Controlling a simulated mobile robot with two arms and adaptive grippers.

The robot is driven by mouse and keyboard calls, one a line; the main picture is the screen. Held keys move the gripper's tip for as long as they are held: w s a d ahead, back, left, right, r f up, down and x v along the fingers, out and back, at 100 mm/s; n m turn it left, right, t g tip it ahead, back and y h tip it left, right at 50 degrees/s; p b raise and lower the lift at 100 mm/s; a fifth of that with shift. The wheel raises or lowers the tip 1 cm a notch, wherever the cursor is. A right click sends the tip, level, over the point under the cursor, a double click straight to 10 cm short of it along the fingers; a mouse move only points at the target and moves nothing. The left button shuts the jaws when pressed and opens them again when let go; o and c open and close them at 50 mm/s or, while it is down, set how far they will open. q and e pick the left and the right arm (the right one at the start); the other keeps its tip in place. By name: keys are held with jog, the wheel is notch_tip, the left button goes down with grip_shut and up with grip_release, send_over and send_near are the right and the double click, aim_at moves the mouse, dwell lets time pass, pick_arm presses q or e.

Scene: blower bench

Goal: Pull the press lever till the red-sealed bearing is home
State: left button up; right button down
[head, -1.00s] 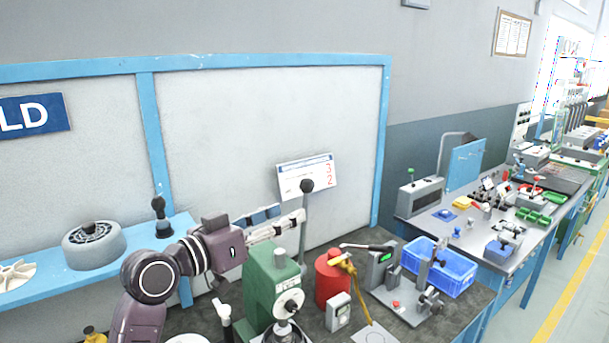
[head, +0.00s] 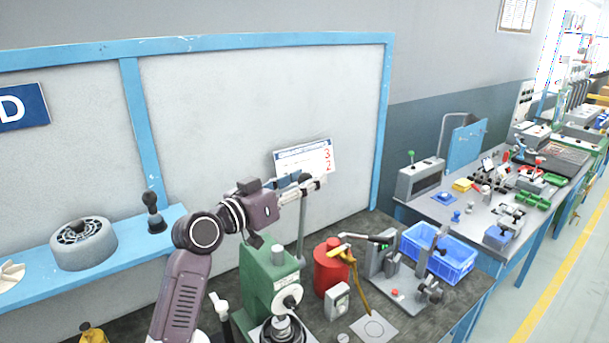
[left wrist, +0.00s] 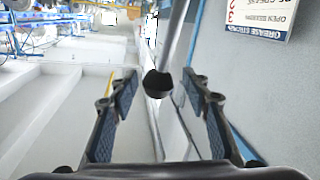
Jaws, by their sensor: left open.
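The green press (head: 268,285) stands on the bench, with its lever rod (head: 301,235) rising upright behind it to a black knob (head: 305,177). My left gripper (head: 312,183) is at knob height, its fingers overlapping the knob in the head view. In the left wrist view the knob (left wrist: 158,84) lies between the two open fingertips (left wrist: 158,88), with a gap on each side. A round metal part (head: 283,328) sits low at the front of the press. I cannot make out a red seal on it. My right gripper is not in view.
A red can (head: 332,268) stands right of the press, near a small grey box (head: 337,300) and a clamp fixture (head: 385,265). A blue crate (head: 440,252) is farther right. A blue shelf (head: 120,252) holds a round housing (head: 83,243). A wall panel stands behind the lever.

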pick_arm(q)
jog(key=shift+s, duration=0.1)
jog(key=c, duration=0.7)
jog(key=shift+d, duration=0.1)
jog(key=c, duration=0.5)
grip_shut()
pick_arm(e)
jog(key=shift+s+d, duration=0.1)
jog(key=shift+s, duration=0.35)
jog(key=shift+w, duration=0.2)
